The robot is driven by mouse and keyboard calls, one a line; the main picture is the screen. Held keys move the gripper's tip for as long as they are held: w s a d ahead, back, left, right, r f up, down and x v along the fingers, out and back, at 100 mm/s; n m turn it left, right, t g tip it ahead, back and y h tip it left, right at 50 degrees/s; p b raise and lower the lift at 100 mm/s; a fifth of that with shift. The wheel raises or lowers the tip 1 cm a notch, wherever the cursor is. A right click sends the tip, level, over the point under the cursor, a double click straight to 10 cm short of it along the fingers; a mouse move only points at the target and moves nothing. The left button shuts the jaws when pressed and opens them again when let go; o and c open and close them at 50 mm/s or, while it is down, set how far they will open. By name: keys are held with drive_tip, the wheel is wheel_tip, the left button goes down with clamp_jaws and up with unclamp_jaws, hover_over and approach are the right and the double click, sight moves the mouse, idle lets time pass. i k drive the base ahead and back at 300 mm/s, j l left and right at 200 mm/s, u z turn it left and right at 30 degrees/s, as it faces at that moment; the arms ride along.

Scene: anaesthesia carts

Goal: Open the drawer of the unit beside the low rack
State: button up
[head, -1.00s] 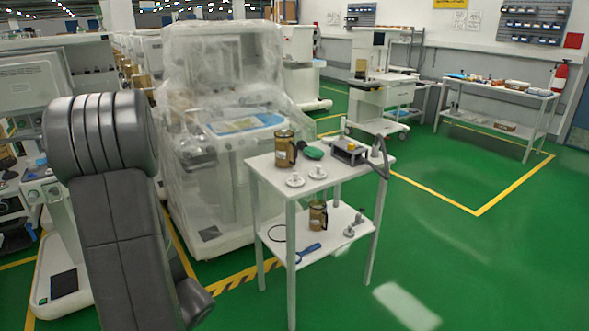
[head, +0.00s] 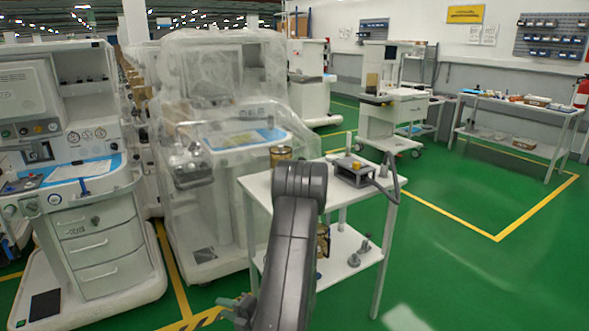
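A white two-shelf stand (head: 258,188), which may be the low rack, stands in the middle, partly hidden by my arm. To its left is a plastic-wrapped machine (head: 215,110). Farther left a grey-white anaesthesia unit (head: 130,212) shows several stacked drawers with handles, the top one (head: 85,219) among them; all look shut. Behind the stand to the right, another white unit (head: 380,122) has a drawer front below its top, also seemingly shut. My gripper (head: 238,310) seems to show at the bottom, low beside my arm and away from any drawer; its fingers are unclear.
A grey device (head: 352,170) with a hose sits on the stand's top. A long white table (head: 515,108) with small items stands at the back right. Green floor (head: 450,265) with yellow lines is open at right. A striped floor line runs in front of the wrapped machine.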

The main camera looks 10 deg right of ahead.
sight(410, 110)
drive_tip(key=i+l+z, duration=0.15)
drive_tip(key=l+z, duration=0.3)
drive_tip(key=i+l+z, duration=0.2)
drive_tip(key=z, duration=0.3)
drive_tip(key=i+l+z, duration=0.2)
drive_tip(key=z, duration=0.25)
drive_tip(key=i+z, duration=0.35)
drive_tip(key=z, duration=0.15)
drive_tip(key=i+l+z, duration=0.2)
drive_tip(key=i, duration=0.65)
drive_tip(key=i+z, duration=0.15)
drive_tip(key=i, duration=0.7)
drive_tip(key=i+j+u, duration=0.1)
drive_tip(key=i+u, duration=0.25)
drive_tip(key=i, duration=0.25)
drive_tip(key=i+u, duration=0.35)
drive_tip(key=i, duration=0.2)
drive_tip(key=i+l+u, duration=0.35)
drive_tip(key=i, duration=0.2)
drive_tip(key=i+u, duration=0.35)
drive_tip(key=i, duration=4.3)
drive_tip(key=i+j+z, duration=0.1)
drive_tip(key=i, duration=0.4)
drive_tip(key=i+j+z, duration=0.15)
drive_tip(key=i+j, duration=0.2)
drive_tip(key=i, duration=0.1)
